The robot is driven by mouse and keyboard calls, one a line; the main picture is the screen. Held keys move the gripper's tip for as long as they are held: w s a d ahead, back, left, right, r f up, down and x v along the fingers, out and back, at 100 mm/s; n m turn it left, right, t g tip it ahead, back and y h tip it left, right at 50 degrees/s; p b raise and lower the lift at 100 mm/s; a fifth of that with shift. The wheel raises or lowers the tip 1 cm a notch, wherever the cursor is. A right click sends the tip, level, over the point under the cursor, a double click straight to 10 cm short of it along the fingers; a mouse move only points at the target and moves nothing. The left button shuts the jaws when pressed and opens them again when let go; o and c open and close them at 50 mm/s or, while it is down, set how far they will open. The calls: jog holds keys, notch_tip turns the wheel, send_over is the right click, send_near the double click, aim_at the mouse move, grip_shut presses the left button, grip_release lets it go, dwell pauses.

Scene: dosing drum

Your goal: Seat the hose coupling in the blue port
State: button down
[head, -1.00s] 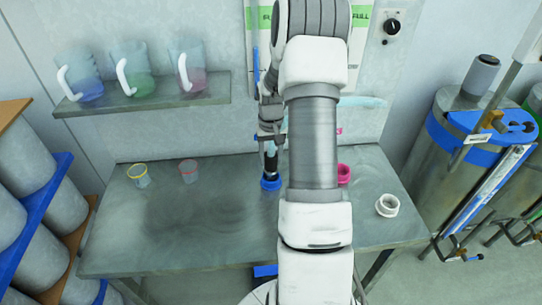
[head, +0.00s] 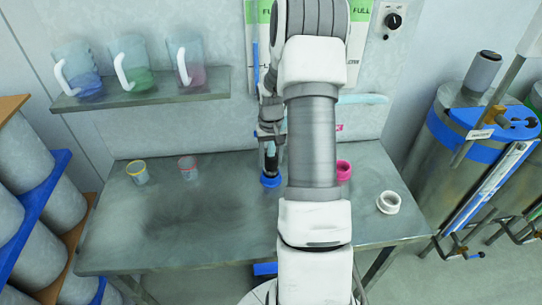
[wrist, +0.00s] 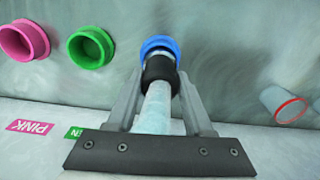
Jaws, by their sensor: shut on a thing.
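The blue port (head: 270,181) is a short ring on the steel bench; its rim shows at the top of the wrist view (wrist: 159,42). My gripper (wrist: 160,88) is shut on the hose coupling, with a finger on each side of it. The coupling's black collar (wrist: 160,68) overlaps the near part of the blue rim in the wrist view. A pale hose (wrist: 154,112) runs back from it between the fingers. In the head view the dark coupling (head: 271,160) stands nearly upright over the blue port. I cannot tell how deep it sits, as the collar hides the port's inside.
The green port (wrist: 91,48) and pink port (wrist: 25,40) stand in a row beside the blue one. A white ring (head: 389,202) sits at the bench's right. Two cups (head: 138,172) (head: 188,168) stand at the left. The bench's left front is clear.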

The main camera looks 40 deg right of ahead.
jog(key=shift+f, duration=0.35)
jog(key=shift+c, duration=1)
grip_release()
jog(key=shift+r+p, duration=2)
jog(key=shift+r, duration=1.5)
